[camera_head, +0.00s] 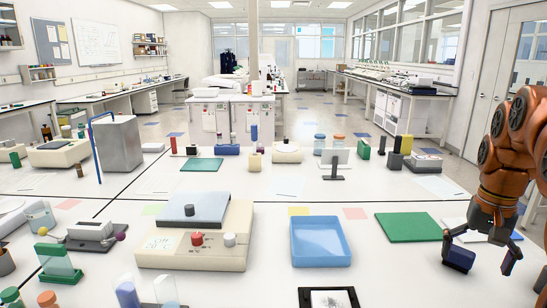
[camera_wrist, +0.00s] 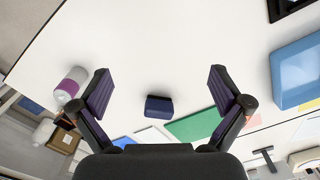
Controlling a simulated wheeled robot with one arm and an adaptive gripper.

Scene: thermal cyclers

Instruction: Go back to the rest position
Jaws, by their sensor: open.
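My gripper (camera_head: 482,252) hangs over the right side of the near white table in the head view, its fingers pointing down. In the wrist view my gripper (camera_wrist: 159,76) has its two fingers spread wide, with nothing between the pads. A small dark blue block (camera_wrist: 158,106) lies on the table below, seen in the gap between the fingers. The same block (camera_head: 459,259) shows close to the left finger in the head view; whether they touch is unclear there.
A green mat (camera_head: 408,227) and a blue tray (camera_head: 321,242) lie left of my gripper. A beige machine with a grey lid (camera_head: 195,246) stands further left. A black-framed item (camera_head: 328,298) lies at the front edge. A white bottle with a pink band (camera_wrist: 70,86) shows in the wrist view.

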